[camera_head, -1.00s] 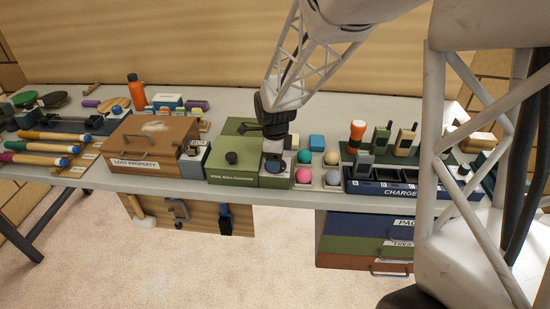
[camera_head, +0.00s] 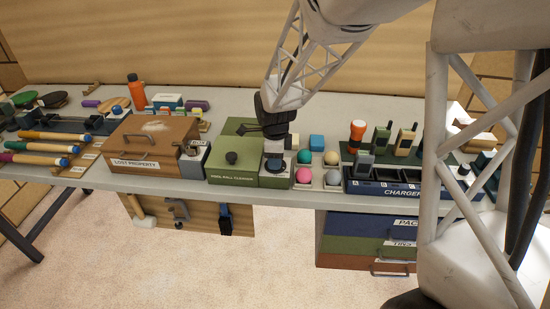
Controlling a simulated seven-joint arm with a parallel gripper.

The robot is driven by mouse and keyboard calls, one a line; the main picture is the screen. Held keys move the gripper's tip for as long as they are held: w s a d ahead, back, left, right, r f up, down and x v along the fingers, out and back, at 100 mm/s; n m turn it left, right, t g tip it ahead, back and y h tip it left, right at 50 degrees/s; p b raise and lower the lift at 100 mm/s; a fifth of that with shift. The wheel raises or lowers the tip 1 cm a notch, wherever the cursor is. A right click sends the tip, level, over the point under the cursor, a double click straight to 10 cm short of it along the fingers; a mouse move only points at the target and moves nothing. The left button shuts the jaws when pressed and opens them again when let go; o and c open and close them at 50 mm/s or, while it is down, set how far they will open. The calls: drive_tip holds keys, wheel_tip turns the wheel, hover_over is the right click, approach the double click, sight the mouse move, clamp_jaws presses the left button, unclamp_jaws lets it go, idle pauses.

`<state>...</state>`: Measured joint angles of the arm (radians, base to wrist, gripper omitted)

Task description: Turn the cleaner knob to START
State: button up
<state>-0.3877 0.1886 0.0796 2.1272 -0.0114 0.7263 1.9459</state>
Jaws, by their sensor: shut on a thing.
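The green ball cleaner (camera_head: 232,173) stands near the table's front edge, with a round dark knob on its left lid. A dark round control knob (camera_head: 276,166) sits on the right part of the cleaner. My gripper (camera_head: 276,157) points down from above at this knob and is shut on it. The gripper and wrist hide most of the knob, so its pointer and the START mark cannot be read.
The lost property box (camera_head: 150,150) stands left of the cleaner. A tray of coloured balls (camera_head: 318,184) sits close on the right, then the charger rack (camera_head: 385,188) with radios. Bare table (camera_head: 230,105) lies behind.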

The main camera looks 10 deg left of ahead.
drive_tip(key=n, duration=0.3)
drive_tip(key=shift+n, duration=0.3)
drive_tip(key=n, duration=0.4)
drive_tip(key=shift+n, duration=0.3)
drive_tip(key=n, duration=0.3)
drive_tip(key=shift+n, duration=0.3)
drive_tip(key=n, duration=0.3)
drive_tip(key=shift+n, duration=0.3)
drive_tip(key=n, duration=0.4)
drive_tip(key=shift+d, duration=0.1)
drive_tip(key=n, duration=1.1)
drive_tip(key=shift+w, duration=0.1)
drive_tip(key=n, duration=0.6)
drive_tip(key=shift+n, duration=0.4)
drive_tip(key=n, duration=1.2)
drive_tip(key=shift+n, duration=0.3)
drive_tip(key=n, duration=0.6)
